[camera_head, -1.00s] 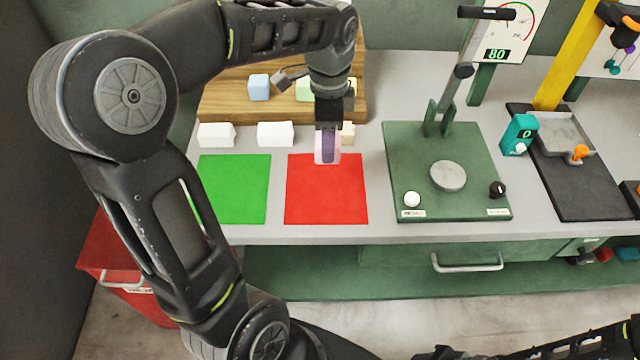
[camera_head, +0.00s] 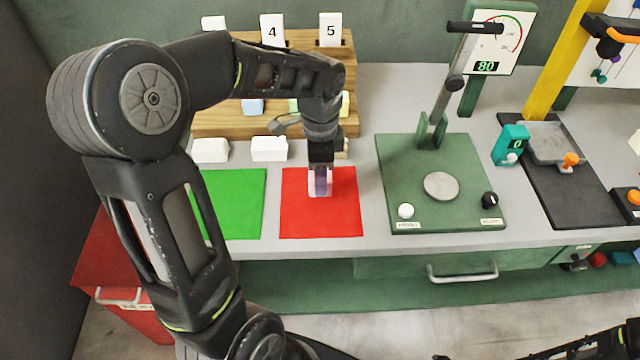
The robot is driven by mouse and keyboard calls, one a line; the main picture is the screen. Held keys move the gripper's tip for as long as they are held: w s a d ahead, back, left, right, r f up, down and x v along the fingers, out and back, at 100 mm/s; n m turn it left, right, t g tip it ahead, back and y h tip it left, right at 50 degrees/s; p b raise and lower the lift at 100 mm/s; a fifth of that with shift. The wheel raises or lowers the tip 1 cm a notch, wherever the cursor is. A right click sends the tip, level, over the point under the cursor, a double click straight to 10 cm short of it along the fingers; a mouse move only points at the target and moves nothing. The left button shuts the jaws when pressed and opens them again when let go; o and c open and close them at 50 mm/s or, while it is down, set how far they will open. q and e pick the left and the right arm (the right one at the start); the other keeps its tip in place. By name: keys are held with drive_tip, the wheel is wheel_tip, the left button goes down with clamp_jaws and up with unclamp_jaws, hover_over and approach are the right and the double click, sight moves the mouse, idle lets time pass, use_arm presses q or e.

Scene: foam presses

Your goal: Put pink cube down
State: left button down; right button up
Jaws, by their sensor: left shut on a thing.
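My left gripper (camera_head: 320,190) points down over the upper-middle part of the red mat (camera_head: 343,218). It is shut on the pink cube (camera_head: 320,183), which looks pinkish-purple between the pale fingers. The fingers hide much of the cube. I cannot tell whether the cube touches the mat. My right gripper is not in view; only a piece of my right arm shows at the bottom right.
A green mat (camera_head: 238,205) lies left of the red one. Behind are white blocks (camera_head: 269,149) and a wooden rack (camera_head: 220,122) with numbered cards. A green press (camera_head: 390,165) stands right, with a teal device (camera_head: 510,146) beyond. A red bin (camera_head: 100,262) is lower left.

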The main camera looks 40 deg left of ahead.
use_arm(q)
drive_tip(key=shift+f, duration=1.8)
drive_tip(key=shift+f, duration=0.2)
drive_tip(key=c, duration=0.7)
unclamp_jaws()
drive_tip(key=shift+c, duration=0.2)
drive_tip(key=shift+r, duration=0.15)
wheel_tip(320, 180, up, 12)
drive_tip(key=shift+r+b, duration=0.1)
drive_tip(key=shift+b, duration=0.35)
